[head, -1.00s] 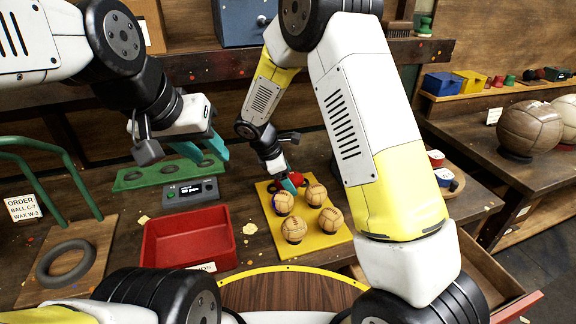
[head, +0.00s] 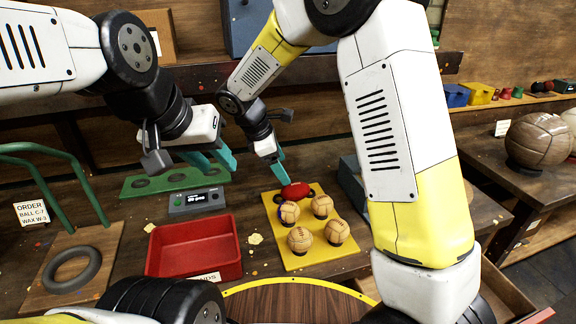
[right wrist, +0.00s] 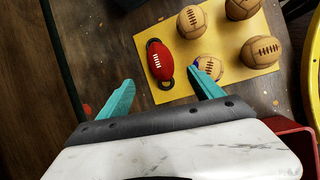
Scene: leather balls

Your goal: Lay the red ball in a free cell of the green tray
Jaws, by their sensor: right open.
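The red ball (head: 295,190) lies at the far edge of a yellow board, and it also shows in the right wrist view (right wrist: 160,62) with a dark ring under it. My right gripper (head: 283,174) is open just above and behind the ball; in the right wrist view its teal fingertips (right wrist: 162,74) are spread to either side of the ball's near end. Whether they touch it I cannot tell. The green tray (head: 128,192) lies at the back left, with several dark round cells that look empty. My left gripper (head: 212,162) is open and empty near the tray's right end.
The yellow board (head: 318,257) also carries several tan balls (head: 337,232) close to the red one. A small display box (head: 197,200) stands in front of the green tray, a red bin (head: 195,272) nearer me. A wooden stand with a ring (head: 72,268) is at left.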

